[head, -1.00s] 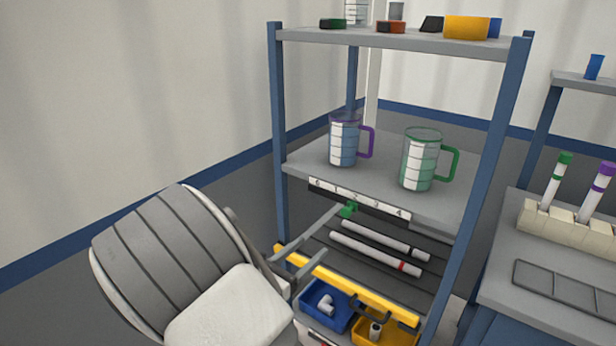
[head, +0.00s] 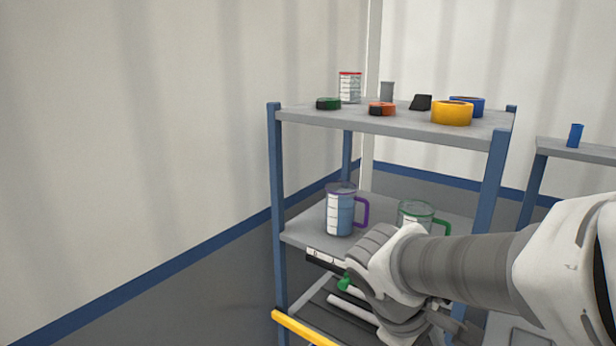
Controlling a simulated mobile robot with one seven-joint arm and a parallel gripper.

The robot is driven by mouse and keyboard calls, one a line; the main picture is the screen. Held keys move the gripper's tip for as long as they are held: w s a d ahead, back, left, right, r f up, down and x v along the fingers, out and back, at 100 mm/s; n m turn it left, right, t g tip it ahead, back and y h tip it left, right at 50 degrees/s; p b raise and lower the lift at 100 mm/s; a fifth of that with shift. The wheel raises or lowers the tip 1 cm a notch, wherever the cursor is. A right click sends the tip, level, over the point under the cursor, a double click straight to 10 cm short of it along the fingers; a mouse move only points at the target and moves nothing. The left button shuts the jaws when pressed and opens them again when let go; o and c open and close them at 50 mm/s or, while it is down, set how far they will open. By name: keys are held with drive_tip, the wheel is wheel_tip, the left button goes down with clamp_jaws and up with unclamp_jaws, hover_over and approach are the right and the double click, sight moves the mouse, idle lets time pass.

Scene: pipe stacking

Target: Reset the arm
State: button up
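My arm (head: 460,262) reaches in from the right edge and crosses in front of the blue-posted shelf rack. It bends beside the middle shelf and runs down toward the lower tier. My gripper's fingers cannot be made out clearly among the grey parts at the lower end of the arm. A green-ended piece (head: 343,283) and a white pipe (head: 352,307) show on the tier below, partly hidden by the arm.
The middle shelf (head: 298,237) holds a purple-handled measuring cup (head: 340,212) and a green-handled one (head: 415,213), partly hidden by my arm. Tape rolls, including a yellow one (head: 452,113), and a red-lidded jar (head: 349,87) stand on top. Left of the rack is free.

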drive_tip(key=s+a+r+m+t+y+p, duration=0.3)
drive_tip(key=s+r+m+t+y, duration=0.1)
drive_tip(key=r, duration=0.5)
drive_tip(key=shift+s+a+r+m+y, duration=0.15)
drive_tip(key=shift+s+r+m+y, duration=0.3)
drive_tip(key=shift+s+m, duration=1.05)
drive_tip(key=shift+w+m, duration=0.3)
drive_tip(key=shift+w, duration=0.1)
idle(0.4)
